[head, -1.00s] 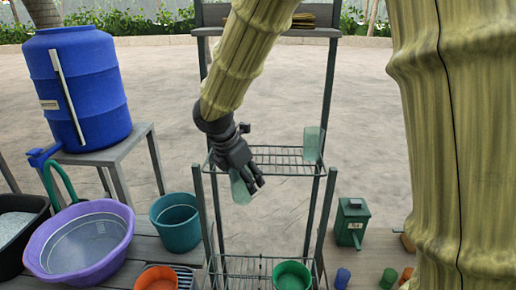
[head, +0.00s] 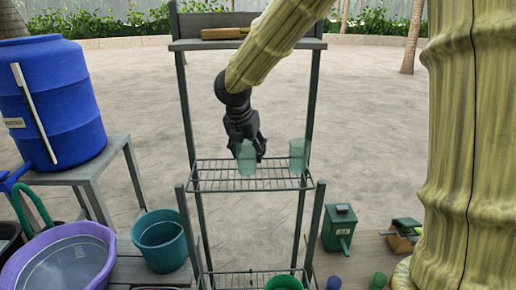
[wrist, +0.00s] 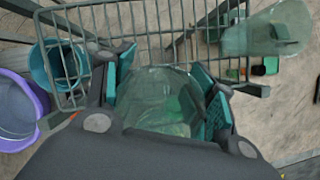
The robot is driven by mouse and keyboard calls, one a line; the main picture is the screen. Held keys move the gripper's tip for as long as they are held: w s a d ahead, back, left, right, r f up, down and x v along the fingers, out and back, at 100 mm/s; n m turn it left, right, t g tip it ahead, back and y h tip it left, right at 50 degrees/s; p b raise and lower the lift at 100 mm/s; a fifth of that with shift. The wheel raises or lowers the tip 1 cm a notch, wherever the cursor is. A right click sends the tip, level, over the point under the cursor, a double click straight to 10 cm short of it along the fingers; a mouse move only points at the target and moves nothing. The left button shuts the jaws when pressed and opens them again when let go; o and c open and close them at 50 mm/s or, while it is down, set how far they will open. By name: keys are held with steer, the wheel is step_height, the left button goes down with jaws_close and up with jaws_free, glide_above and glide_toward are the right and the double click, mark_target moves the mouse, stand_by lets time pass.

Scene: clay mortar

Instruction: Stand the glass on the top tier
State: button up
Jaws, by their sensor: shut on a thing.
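My gripper (head: 248,150) is shut on a clear greenish glass (head: 247,160) and holds it over the left-middle part of the wire tier (head: 232,184). In the wrist view the same glass (wrist: 163,103) sits between the two teal finger pads. Whether its base touches the wires I cannot tell. A second clear glass (head: 297,157) stands at the right end of that tier; it also shows in the wrist view (wrist: 270,30). The rack has a lower wire tier (head: 232,281) and a high grey shelf (head: 190,44) at the back.
A green tub (head: 284,283) sits on the lower tier. A teal bucket (head: 163,240), a purple basin (head: 62,265) and a blue barrel (head: 58,105) stand to the left. A green box (head: 340,227) stands to the right. The wire tier's left end is bare.

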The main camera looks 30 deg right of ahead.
steer(key=w+d+f+p, duration=0.1)
steer(key=d, duration=0.1)
steer(key=w+d+f+p, duration=0.1)
steer(key=d, duration=0.1)
steer(key=w+d+f+p, duration=0.1)
steer(key=shift+w+d+f+p, duration=0.1)
steer(key=shift+w+d+p, duration=0.05)
steer(key=shift+d+p, duration=0.2)
steer(key=shift+w+f, duration=0.1)
steer(key=shift+f, duration=0.3)
steer(key=shift+a, duration=0.1)
steer(key=shift+s, duration=0.2)
steer(key=o, duration=1.2)
steer(key=shift+w+f, duration=0.1)
steer(key=shift+c, duration=0.2)
